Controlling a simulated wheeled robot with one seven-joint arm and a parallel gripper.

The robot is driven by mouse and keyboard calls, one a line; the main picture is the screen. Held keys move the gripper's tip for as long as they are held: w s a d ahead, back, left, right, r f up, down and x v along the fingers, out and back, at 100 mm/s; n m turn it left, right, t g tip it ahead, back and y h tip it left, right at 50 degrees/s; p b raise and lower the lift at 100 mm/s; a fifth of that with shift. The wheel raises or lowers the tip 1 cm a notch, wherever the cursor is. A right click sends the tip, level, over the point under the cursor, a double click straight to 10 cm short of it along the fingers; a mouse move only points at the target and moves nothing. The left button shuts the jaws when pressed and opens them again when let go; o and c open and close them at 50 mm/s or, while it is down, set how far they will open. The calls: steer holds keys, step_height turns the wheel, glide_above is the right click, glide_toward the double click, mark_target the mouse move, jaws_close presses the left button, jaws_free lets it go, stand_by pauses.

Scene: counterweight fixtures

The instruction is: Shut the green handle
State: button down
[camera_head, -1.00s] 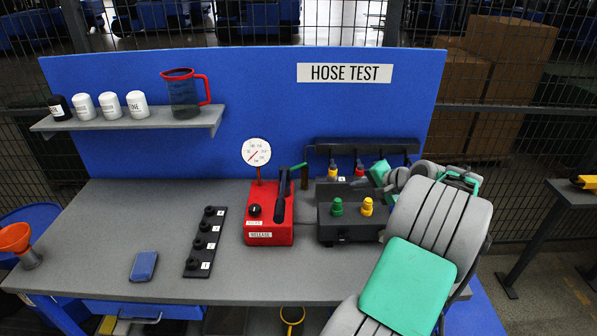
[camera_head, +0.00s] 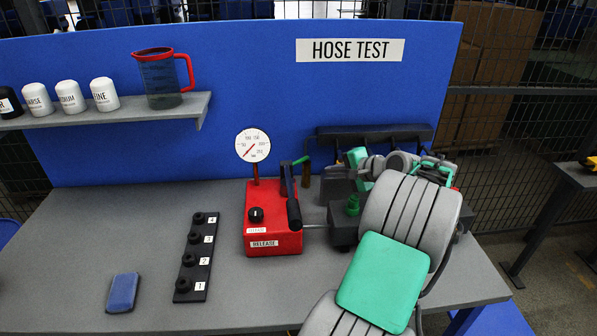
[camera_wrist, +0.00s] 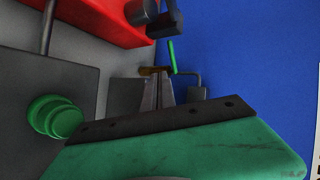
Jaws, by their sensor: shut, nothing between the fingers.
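The green handle (camera_head: 301,160) is a short lever on a brown pipe fitting (camera_head: 306,177), just right of the red pump's black lever. In the wrist view the green handle (camera_wrist: 171,57) stands nearly upright, tilted slightly, above the brown fitting (camera_wrist: 152,71). My gripper (camera_wrist: 159,80) is shut and empty. Its fingertips point at the fitting and appear just below the handle; I cannot tell whether they touch it. In the head view my arm comes in from the lower right, and the fingertips are hard to make out.
The red pump (camera_head: 272,222) with its gauge (camera_head: 253,146) stands left of the handle. A dark block with a green knob (camera_head: 352,204) is close under my arm; the knob also shows in the wrist view (camera_wrist: 57,117). The blue panel (camera_head: 250,70) stands behind.

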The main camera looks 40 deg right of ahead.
steer(key=p, duration=0.3)
glide_toward(298, 162)
steer(key=a+x, duration=0.1)
steer(key=x, duration=0.5)
steer(key=shift+f, duration=0.55)
steer(key=shift+a, duration=0.1)
steer(key=shift+w+a, duration=0.15)
steer(key=shift+w, duration=0.05)
